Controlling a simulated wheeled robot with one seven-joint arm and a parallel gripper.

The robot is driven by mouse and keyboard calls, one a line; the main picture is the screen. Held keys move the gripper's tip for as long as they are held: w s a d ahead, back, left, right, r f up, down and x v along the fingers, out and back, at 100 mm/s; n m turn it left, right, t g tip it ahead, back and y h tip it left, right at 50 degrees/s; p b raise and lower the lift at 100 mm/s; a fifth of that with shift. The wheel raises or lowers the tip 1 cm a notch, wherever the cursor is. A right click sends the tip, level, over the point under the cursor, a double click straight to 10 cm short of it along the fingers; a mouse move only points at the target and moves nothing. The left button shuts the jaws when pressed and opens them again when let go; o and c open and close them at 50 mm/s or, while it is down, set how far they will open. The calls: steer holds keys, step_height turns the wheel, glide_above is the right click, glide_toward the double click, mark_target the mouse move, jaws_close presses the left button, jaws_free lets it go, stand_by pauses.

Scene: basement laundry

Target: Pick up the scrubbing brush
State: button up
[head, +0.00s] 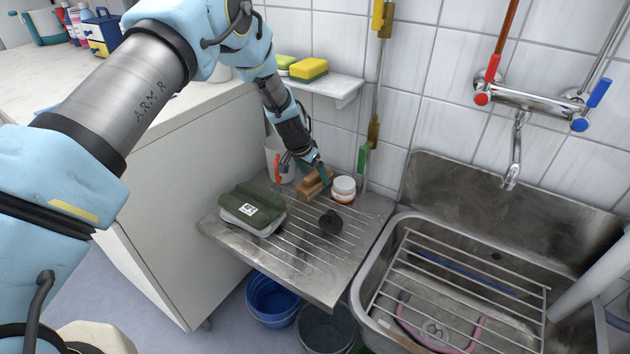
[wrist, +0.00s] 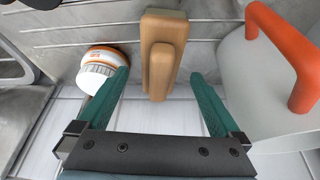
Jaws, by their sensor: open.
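The scrubbing brush (head: 311,184) has a tan wooden body and lies on the metal draining board at its back edge, near the tiled wall. In the wrist view the brush (wrist: 162,52) stands between and just beyond my two green fingertips. My gripper (head: 302,176) is open and reaches down over the brush; in the wrist view the gripper (wrist: 160,90) shows a clear gap on both sides of the wood. No contact shows. The bristles are mostly hidden.
A white jar with an orange band (wrist: 97,69) is close by my left finger. A light container with an orange handle (wrist: 277,85) is close on the right.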

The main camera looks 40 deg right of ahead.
steer(key=shift+x, duration=1.25)
steer(key=shift+c, duration=0.2)
steer(key=c, duration=1.5)
